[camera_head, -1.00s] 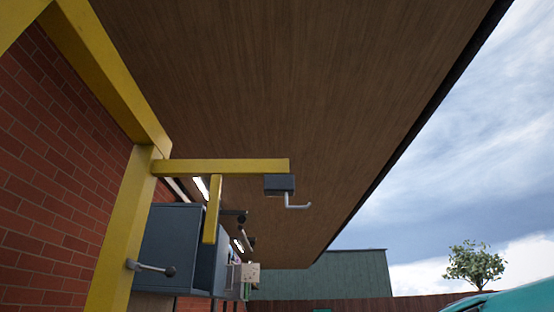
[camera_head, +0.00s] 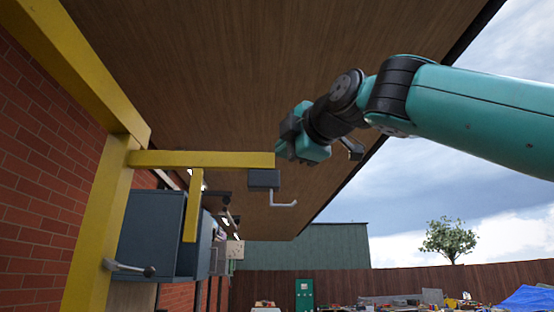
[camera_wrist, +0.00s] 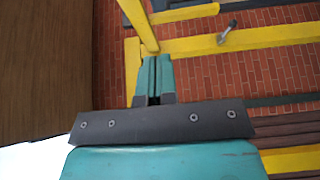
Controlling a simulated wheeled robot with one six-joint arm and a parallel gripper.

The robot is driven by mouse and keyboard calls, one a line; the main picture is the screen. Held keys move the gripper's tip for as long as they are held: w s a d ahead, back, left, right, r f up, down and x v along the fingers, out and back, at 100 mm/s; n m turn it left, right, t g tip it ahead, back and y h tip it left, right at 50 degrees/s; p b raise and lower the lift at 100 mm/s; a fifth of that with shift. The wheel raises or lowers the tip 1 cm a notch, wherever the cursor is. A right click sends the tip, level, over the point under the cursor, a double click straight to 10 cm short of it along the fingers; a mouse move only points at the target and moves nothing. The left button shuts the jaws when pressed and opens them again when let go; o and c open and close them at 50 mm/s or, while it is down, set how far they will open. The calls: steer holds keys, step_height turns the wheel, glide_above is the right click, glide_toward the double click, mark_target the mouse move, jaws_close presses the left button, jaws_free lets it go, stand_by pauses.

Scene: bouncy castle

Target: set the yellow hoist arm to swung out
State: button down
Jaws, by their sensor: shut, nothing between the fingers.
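The yellow hoist arm (camera_head: 205,159) is a level beam running right from a yellow post (camera_head: 98,235). A dark block (camera_head: 263,179) with a grey hook (camera_head: 284,204) hangs under its free end, and a short yellow brace (camera_head: 193,205) hangs lower. My gripper (camera_head: 285,147) appears beside the beam's free end; I cannot tell whether it touches. In the wrist view my teal fingers (camera_wrist: 153,75) are together with nothing between them. The hoist arm seems to be the slanted yellow bar (camera_wrist: 138,22) beyond them.
A grey handle (camera_head: 130,268) sticks out from the post; it also shows in the wrist view (camera_wrist: 228,32). Dark blue cabinets (camera_head: 150,230) line the brick wall (camera_head: 35,200). A wooden ceiling (camera_head: 200,70) is overhead. Open yard lies to the right, with clutter by the fence (camera_head: 400,283).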

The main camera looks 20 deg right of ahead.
steer(key=w+d+p, duration=0.1)
steer(key=w+p, duration=0.3)
steer(key=w, duration=0.4)
steer(key=shift+w+d, duration=0.1)
